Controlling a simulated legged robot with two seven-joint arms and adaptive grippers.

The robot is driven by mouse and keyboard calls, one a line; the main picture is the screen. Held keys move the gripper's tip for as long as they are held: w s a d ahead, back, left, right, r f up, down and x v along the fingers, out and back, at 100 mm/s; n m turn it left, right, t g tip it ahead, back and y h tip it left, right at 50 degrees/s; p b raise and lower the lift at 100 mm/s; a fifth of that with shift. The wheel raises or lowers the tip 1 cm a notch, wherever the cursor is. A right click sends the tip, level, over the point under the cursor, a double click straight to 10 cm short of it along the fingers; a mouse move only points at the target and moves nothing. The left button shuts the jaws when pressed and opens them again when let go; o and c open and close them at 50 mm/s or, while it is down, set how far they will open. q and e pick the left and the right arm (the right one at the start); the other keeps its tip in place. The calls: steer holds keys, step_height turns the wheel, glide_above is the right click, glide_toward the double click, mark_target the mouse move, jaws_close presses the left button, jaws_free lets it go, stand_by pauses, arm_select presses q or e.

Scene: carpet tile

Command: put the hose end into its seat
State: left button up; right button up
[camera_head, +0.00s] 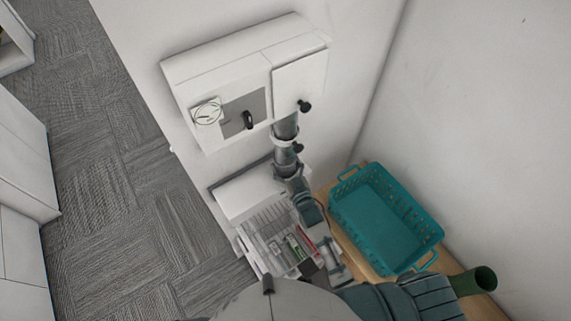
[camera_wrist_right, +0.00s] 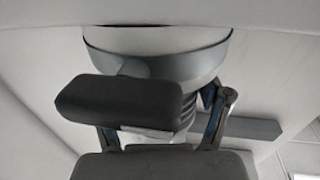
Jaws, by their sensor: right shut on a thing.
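My right arm reaches up to the lower edge of the white wall box (camera_head: 235,66), by its white door (camera_head: 300,85). In the head view its jaws are hidden there. In the right wrist view my right gripper (camera_wrist_right: 165,118) is shut. Between its fingers is a dark ribbed piece (camera_wrist_right: 186,116), which I take for the hose end; most of it is hidden behind a dark grey block (camera_wrist_right: 118,101). A pale round body with a grey band (camera_wrist_right: 160,63) is right beyond it. I cannot tell which part is the seat, or whether they touch. My left gripper is out of view.
A grey panel (camera_head: 236,106) with a black hook-like part (camera_head: 248,120) is on the box. A tray of small items (camera_head: 262,222) is below. A teal basket (camera_head: 346,182) stands on a wooden surface at right, near a dark green cylinder (camera_head: 476,281). The carpet (camera_head: 120,200) at left is clear.

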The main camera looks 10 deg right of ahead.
mark_target(289, 174)
steer(key=shift+f+b, duration=0.45)
steer(key=shift+f, duration=0.2)
steer(key=o, duration=1.1)
steer(key=shift+o, duration=0.6)
steer(key=shift+f, duration=0.1)
steer(key=v, duration=0.6)
steer(key=shift+s, duration=0.4)
steer(key=shift+s+d, duration=0.15)
steer(key=shift+s, duration=0.25)
steer(key=shift+w, duration=0.1)
